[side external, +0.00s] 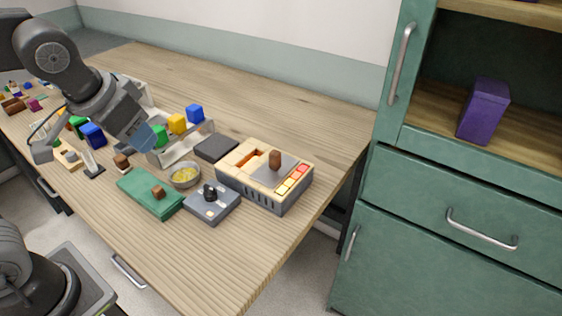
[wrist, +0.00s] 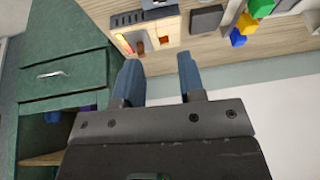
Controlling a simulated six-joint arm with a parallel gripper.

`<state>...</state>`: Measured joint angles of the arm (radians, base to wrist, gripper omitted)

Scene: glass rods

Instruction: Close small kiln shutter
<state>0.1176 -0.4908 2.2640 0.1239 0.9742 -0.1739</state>
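The kiln (side external: 233,166) is a low box with a cream top and grey vented sides, right of the middle of the table. Its flat grey shutter (side external: 262,176) carries an upright brown knob (side external: 275,158). An orange opening (side external: 250,161) shows uncovered left of the shutter.
A grey control box with a black knob (side external: 210,191), a bowl (side external: 185,175), a green block (side external: 148,192) and a dark pad (side external: 215,148) surround the kiln's left. Coloured cubes (side external: 178,124) stand behind. A green cabinet (side external: 445,185) stands right. The table's back right is clear.

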